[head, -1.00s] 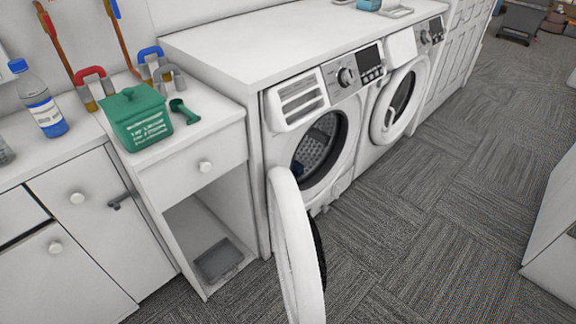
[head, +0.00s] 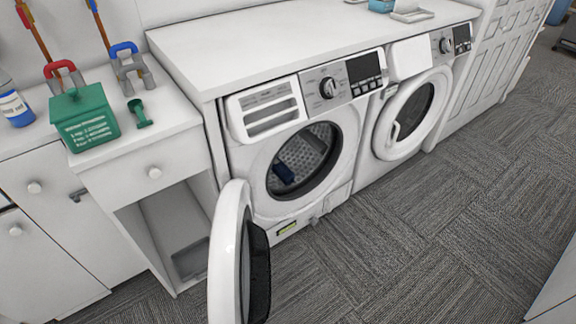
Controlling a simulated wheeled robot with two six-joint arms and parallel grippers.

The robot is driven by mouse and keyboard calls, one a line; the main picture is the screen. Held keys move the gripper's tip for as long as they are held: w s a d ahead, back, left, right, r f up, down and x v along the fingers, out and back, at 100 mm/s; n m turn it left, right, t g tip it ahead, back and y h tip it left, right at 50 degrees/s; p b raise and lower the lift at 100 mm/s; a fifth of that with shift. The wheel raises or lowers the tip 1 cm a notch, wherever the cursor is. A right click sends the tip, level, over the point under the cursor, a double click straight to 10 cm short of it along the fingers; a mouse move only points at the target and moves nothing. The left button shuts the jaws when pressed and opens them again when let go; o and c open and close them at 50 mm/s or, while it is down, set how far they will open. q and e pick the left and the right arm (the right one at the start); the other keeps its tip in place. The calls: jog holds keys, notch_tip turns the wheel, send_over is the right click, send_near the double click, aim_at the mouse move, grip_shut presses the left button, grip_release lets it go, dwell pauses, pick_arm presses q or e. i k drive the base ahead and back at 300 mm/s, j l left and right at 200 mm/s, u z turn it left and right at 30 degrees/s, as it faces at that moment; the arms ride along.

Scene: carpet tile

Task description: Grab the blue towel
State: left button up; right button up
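A dark blue cloth (head: 284,173), which looks like the blue towel, lies inside the drum of the left washing machine (head: 262,212). Only a small part of it shows at the left side of the drum opening. The round door (head: 230,250) of this machine stands wide open, swung out to the left and toward me. Neither of my grippers is in view.
The second machine (head: 382,142) to the right has its door shut. A green box (head: 85,118) and a green scoop (head: 139,113) sit on the left cabinet top. The grey carpet floor (head: 430,220) in front of the machines is clear. A white cabinet edge (head: 556,290) shows at lower right.

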aim_at(282, 171)
jog(key=i+l+u, duration=0.2)
jog(key=l, duration=0.25)
jog(key=i+l+u, duration=0.15)
jog(key=l, duration=0.3)
jog(key=i+l+u, duration=0.2)
jog(key=l, duration=0.25)
jog(key=l+u, duration=0.15)
jog(key=l, duration=0.35)
jog(key=l+u, duration=0.2)
jog(key=l, duration=0.3)
jog(key=i+l+u, duration=0.1)
jog(key=l, duration=0.25)
jog(key=i+l+u, duration=0.1)
jog(key=i+l, duration=0.2)
jog(key=i+l+u, duration=0.1)
jog(key=l, duration=0.3)
jog(key=i+l+u, duration=0.1)
jog(key=i+l, duration=0.15)
jog(key=i+l+u, duration=0.1)
jog(key=l, duration=0.4)
jog(key=i, duration=0.05)
